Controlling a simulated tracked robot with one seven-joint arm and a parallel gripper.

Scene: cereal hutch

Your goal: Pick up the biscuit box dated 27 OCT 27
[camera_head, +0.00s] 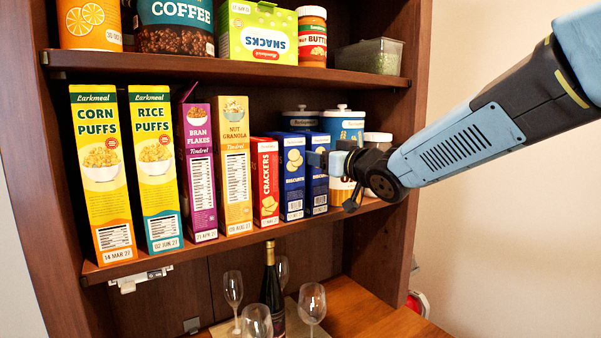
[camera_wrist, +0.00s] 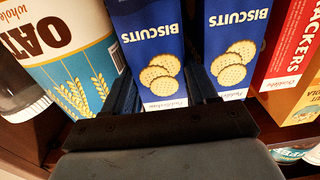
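Two blue biscuit boxes stand side by side on the middle shelf: the left one (camera_head: 292,175) and the right one (camera_head: 317,170). Their date labels are too small to read in the head view and do not show in the wrist view. My gripper (camera_head: 333,163) is at the right box's front. The wrist view is upside down, so this box (camera_wrist: 150,50) appears left and the other (camera_wrist: 236,50) right. My gripper's fingers (camera_wrist: 163,88) stand apart, one on each side of the right box, the inner one between the two boxes. I see no clear grip on it.
A red crackers box (camera_head: 266,180) stands left of the biscuits, then several cereal boxes. An oat canister (camera_wrist: 62,55) stands close beside the outer finger. The upper shelf (camera_head: 230,69) is above. Glasses and a bottle (camera_head: 271,290) stand below.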

